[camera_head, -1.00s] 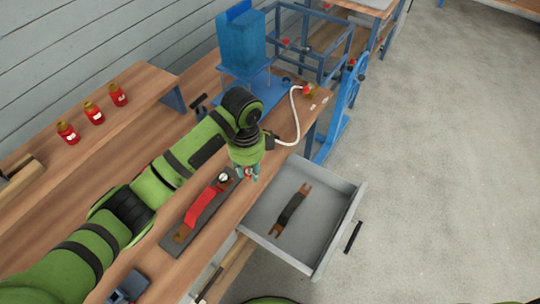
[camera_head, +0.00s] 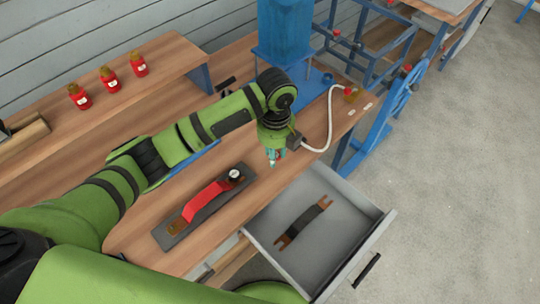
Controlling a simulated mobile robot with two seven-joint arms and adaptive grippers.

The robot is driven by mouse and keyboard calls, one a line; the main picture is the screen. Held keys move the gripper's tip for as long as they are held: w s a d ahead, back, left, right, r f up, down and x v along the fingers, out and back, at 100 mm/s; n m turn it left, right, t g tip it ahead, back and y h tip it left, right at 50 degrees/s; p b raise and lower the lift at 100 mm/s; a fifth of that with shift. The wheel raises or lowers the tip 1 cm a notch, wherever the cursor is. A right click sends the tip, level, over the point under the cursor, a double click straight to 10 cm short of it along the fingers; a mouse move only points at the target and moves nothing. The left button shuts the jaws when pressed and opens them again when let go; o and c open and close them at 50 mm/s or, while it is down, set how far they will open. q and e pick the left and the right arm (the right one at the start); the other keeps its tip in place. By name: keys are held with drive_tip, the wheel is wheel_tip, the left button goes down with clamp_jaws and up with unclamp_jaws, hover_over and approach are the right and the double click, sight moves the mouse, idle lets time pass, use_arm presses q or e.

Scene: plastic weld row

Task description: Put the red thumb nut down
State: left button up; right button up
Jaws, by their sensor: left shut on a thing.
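My left gripper (camera_head: 275,160) hangs over the workbench, near the bench edge above the open drawer. It is shut on a small red thing, which looks like the red thumb nut (camera_head: 277,155); the fingers hide most of it. I cannot tell whether the nut touches the bench top. A dark plate with a red curved strip (camera_head: 205,201) and a round white-faced dial (camera_head: 234,174) lies on the bench, left of and nearer than the gripper. My right gripper is not in view.
The open grey drawer (camera_head: 258,237) holds a dark strip with copper-coloured ends (camera_head: 303,222). Several red jars (camera_head: 110,79) stand on the raised shelf. A blue machine (camera_head: 285,30) and a white hose (camera_head: 331,122) are behind the gripper. Bare bench lies between plate and gripper.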

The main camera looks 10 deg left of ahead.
use_arm(q)
drive_tip(key=shift+w+a+f, duration=0.5)
drive_tip(key=shift+a, duration=0.15)
drive_tip(key=shift+a+f, duration=0.1)
drive_tip(key=shift+f, duration=0.25)
wheel_tip(320, 180, down, 3)
drive_tip(key=shift+f+p, duration=0.1)
drive_tip(key=shift+p, duration=0.4)
drive_tip(key=shift+f, duration=0.15)
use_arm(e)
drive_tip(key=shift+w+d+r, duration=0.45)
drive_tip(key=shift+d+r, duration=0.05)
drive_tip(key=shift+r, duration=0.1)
use_arm(q)
drive_tip(key=shift+f, duration=0.2)
drive_tip(key=o, duration=1.1)
drive_tip(key=shift+c, duration=0.2)
drive_tip(key=shift+r, duration=0.15)
